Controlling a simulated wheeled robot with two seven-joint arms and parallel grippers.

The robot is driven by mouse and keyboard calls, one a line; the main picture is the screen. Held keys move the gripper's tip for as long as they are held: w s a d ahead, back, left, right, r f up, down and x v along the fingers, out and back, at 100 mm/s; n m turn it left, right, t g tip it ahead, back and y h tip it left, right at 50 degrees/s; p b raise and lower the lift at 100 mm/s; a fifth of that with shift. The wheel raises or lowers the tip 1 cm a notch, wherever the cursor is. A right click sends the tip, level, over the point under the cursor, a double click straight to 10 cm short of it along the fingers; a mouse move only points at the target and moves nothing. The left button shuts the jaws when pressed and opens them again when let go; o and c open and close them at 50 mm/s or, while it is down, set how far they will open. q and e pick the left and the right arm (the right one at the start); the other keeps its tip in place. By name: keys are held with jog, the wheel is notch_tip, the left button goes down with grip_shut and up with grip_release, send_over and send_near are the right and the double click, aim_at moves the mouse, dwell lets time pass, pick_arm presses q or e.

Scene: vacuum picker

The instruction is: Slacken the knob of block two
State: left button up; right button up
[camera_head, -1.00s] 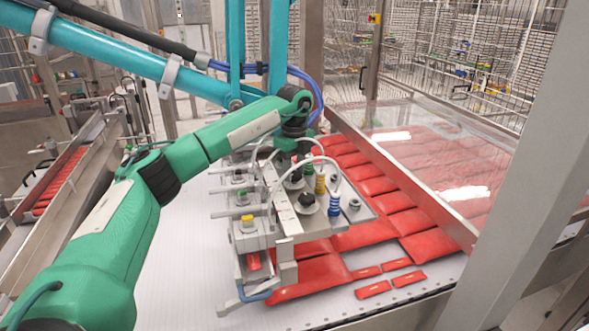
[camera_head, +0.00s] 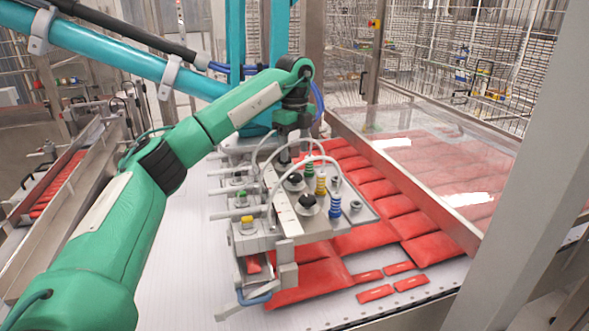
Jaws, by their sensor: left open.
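The vacuum picker head (camera_head: 285,215) hangs over the conveyor and carries black knobs on round plates. The nearer black knob (camera_head: 307,201) and a farther black knob (camera_head: 295,178) show clearly. Along its left side sit blocks, one with a yellow cap (camera_head: 247,220) and one with a green cap (camera_head: 241,195). No label shows which is block two. My left gripper (camera_head: 286,153) is open, pointing down above the far end of the head, beyond both knobs and apart from them. Its fingertips are small and partly lost among the hoses. My right gripper is out of view.
Clear hoses arch over the head, beside yellow and blue fittings (camera_head: 335,207). Red packs (camera_head: 428,249) lie on the white conveyor (camera_head: 185,255). A teal frame bar (camera_head: 110,55) crosses behind my arm. A steel post (camera_head: 515,200) stands at right.

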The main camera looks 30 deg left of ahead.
pick_arm(q)
notch_tip(320, 180, up, 7)
dwell(0.3)
dwell(0.5)
